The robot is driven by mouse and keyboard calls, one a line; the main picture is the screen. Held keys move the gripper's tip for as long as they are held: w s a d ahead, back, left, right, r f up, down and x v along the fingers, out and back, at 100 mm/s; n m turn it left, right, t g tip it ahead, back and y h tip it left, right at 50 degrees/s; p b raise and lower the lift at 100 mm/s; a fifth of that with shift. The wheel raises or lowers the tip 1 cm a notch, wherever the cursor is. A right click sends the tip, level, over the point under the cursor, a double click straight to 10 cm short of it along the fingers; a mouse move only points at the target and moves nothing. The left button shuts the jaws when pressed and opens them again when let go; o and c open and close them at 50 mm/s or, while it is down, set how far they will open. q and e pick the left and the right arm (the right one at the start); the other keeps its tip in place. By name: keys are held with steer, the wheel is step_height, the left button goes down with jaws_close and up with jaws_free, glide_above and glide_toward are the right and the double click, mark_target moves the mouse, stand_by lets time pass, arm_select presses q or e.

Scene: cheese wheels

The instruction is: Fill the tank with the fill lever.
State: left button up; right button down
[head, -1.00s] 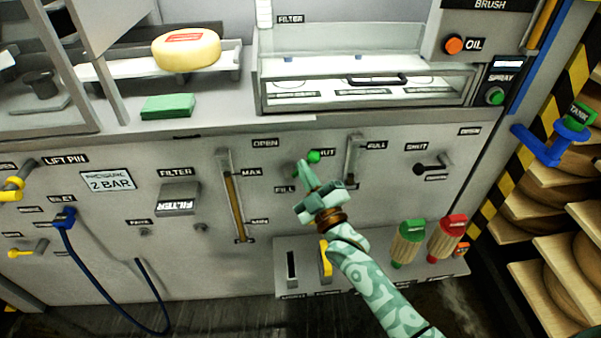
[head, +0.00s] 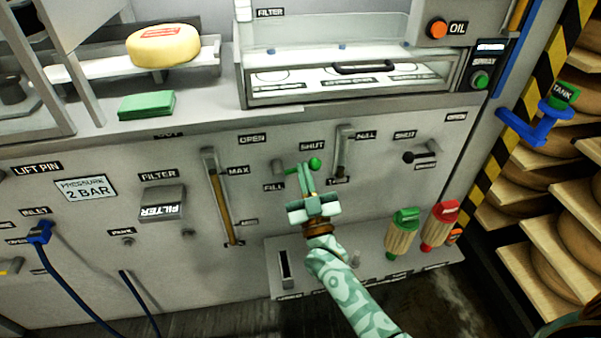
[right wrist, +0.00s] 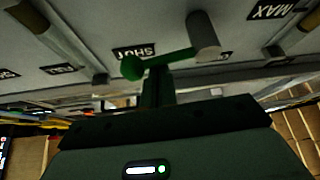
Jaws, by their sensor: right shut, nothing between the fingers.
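The fill lever, with its green knob (head: 314,163), is on the grey panel just below the SHUT label. Its arm runs nearly level to the right from a grey pivot (head: 278,167) above the FILL label. My right gripper (head: 306,175) is shut and empty, its fingertips at the lever arm just left of the knob. The right wrist view shows the green knob (right wrist: 132,67) and arm close at the fingers; contact is unclear. The tank gauge (head: 222,200) has an amber column reaching about the MAX label. My left gripper is out of view.
A second gauge (head: 340,155) with a FULL label stands right of the lever. A black lever (head: 420,156) is farther right. Below, a rack holds green (head: 403,228) and red (head: 440,225) brushes.

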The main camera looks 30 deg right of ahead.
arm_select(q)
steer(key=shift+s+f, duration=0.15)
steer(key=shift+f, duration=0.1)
arm_select(e)
steer(key=shift+d+f+m+g+h, duration=0.15)
steer(key=shift+f+m+h, duration=0.1)
steer(key=shift+m+h, duration=0.5)
steer(key=shift+a+f+m+g+h, duration=0.2)
steer(key=shift+m+h, duration=0.25)
steer(key=shift+m, duration=0.5)
steer(key=shift+f, duration=0.1)
